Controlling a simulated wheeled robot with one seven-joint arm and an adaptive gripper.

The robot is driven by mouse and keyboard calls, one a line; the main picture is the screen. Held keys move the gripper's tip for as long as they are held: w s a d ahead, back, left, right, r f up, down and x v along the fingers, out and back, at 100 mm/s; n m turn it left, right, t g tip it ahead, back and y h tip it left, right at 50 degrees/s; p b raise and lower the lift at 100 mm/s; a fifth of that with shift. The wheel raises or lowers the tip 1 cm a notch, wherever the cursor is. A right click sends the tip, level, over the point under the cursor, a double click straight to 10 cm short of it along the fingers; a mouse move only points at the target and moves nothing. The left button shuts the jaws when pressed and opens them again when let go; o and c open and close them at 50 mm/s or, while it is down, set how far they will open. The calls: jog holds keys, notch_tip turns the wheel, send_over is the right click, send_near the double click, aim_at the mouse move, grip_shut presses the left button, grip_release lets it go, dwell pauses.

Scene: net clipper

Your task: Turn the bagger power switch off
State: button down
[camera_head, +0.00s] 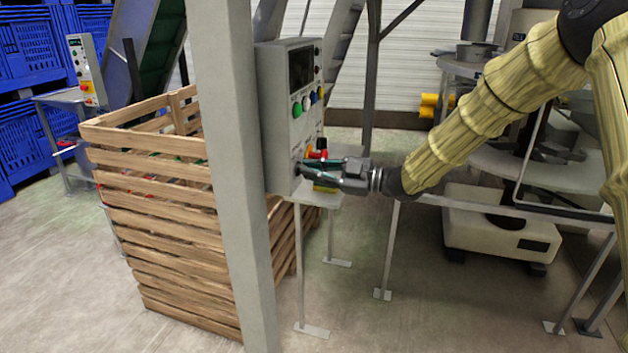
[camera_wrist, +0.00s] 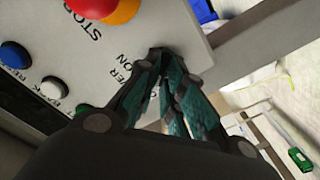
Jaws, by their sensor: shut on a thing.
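The bagger control box (camera_head: 273,120) is a grey panel with a dark screen and coloured buttons, mounted beside a grey post. My gripper (camera_head: 304,168) is at the lower part of its face, with the fingers pointing left into the panel. In the wrist view the teal-padded fingers of my gripper (camera_wrist: 165,58) are drawn together at the panel face (camera_wrist: 185,30), right at the lettering ending in "ER" and "ON". They are shut on the power switch, which the fingertips hide. I cannot tell which way the switch is turned.
A red stop button on a yellow base (camera_wrist: 108,8) is close to the fingers. Blue (camera_wrist: 15,54) and white (camera_wrist: 54,88) buttons are to the left. A wooden crate (camera_head: 165,145) stands behind the post (camera_head: 235,200). A round machine table (camera_head: 540,165) is at right.

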jog(key=shift+f+n+b, duration=0.15)
jog(key=shift+n+b, duration=0.35)
jog(key=c, duration=1.5)
grip_release()
jog(key=shift+c, duration=0.2)
jog(key=v, duration=1.2)
